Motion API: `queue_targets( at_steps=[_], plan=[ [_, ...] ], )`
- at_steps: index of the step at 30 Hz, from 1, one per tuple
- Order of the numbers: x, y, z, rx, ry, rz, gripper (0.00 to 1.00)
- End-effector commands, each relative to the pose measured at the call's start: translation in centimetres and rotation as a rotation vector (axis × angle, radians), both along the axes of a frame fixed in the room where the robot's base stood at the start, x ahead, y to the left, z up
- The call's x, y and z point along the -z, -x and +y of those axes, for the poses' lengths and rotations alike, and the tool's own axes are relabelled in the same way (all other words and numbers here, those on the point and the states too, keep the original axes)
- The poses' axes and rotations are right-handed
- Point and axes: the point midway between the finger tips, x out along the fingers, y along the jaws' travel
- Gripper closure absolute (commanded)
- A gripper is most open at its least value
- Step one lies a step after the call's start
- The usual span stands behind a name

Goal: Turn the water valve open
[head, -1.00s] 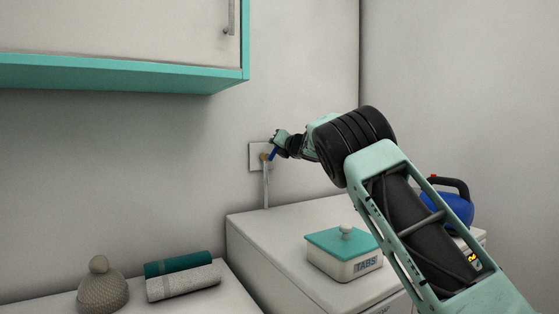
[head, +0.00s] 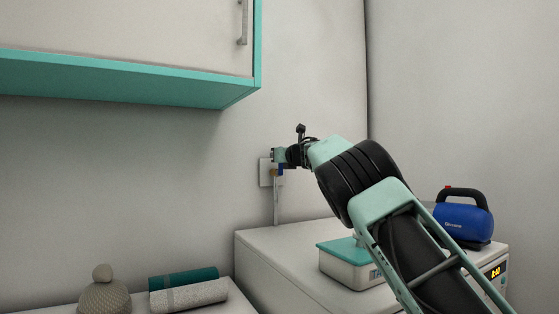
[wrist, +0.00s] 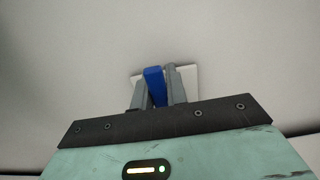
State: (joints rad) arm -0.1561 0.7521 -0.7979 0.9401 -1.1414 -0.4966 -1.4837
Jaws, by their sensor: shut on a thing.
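The water valve is on the back wall in the head view, with a pale square wall plate (head: 264,172), a small brass-coloured body and a pipe (head: 276,205) running down from it. Only a bit of its blue handle (head: 281,172) shows there, just under my gripper (head: 277,157). In the wrist view the blue handle (wrist: 154,85) stands between the two grey fingers of my gripper (wrist: 158,80), in front of the pale plate (wrist: 189,77). My gripper is shut on the handle. The fingers and wrist hide much of the valve body.
A teal-edged wall cabinet (head: 130,78) hangs at the upper left. Below the valve is a white appliance top (head: 285,243) with a teal-lidded box (head: 345,268). A blue container (head: 463,219) stands at right.

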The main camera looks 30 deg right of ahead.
Motion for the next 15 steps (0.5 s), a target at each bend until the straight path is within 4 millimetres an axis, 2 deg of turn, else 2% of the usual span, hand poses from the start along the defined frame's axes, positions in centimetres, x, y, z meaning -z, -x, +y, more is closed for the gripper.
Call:
queue_targets(
  at_steps=[12, 13, 15],
  plan=[
    [0.32, -0.07, 0.05, 0.000, 0.012, 0.005, 1.00],
    [0.32, -0.07, 0.05, 0.000, 0.012, 0.005, 0.83],
    [0.30, -0.07, 0.06, -0.001, 0.011, 0.005, 0.64]
  ],
)
